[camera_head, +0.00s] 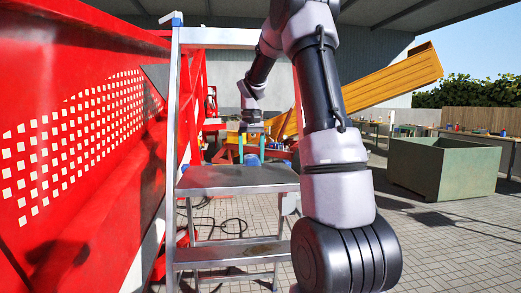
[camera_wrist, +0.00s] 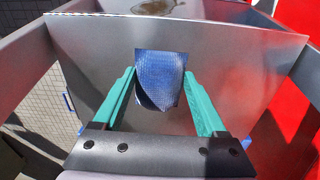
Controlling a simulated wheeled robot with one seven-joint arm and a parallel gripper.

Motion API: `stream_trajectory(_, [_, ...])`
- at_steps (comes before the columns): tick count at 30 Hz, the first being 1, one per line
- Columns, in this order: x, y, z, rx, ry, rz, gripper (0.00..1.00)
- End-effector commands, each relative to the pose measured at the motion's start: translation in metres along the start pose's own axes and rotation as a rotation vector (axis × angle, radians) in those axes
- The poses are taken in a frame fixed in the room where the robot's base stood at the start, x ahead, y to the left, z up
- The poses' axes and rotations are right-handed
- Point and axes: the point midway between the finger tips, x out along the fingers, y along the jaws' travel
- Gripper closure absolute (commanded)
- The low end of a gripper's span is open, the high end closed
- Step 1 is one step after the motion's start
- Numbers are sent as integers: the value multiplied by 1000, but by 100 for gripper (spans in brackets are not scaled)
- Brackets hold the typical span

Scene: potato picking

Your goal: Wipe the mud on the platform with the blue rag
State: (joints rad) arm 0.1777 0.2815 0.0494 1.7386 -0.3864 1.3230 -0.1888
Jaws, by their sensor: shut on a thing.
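The blue rag (camera_wrist: 160,78) hangs between the green fingers of my gripper (camera_wrist: 160,85) in the wrist view. My gripper is shut on it. The grey metal platform (camera_wrist: 235,60) lies beyond the rag. A brownish mud patch (camera_wrist: 146,5) shows at the top edge of the wrist view, past the rag and partly cut off. In the head view my gripper (camera_head: 251,148) points down over the rear part of the platform (camera_head: 238,183), with the rag (camera_head: 252,159) small below it. I cannot tell whether the rag touches the platform. The mud is not clear in the head view.
The platform tops a metal stepladder (camera_head: 173,130) with a rail. A red machine wall (camera_head: 80,130) stands close on the left. A green bin (camera_head: 440,165) stands to the right on the paving. A yellow conveyor (camera_head: 395,77) rises behind my arm. Cables lie on the ground.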

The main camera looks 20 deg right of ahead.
Motion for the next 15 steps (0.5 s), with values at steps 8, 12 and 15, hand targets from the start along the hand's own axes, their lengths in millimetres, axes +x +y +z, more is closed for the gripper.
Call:
stream_trajectory(8, [-22, -5, 9, 1, 1, 0, 78])
stream_trajectory(12, [-23, -5, 10, 1, 0, 1, 78])
stream_trajectory(15, [-23, -5, 10, 1, 0, 0, 78])
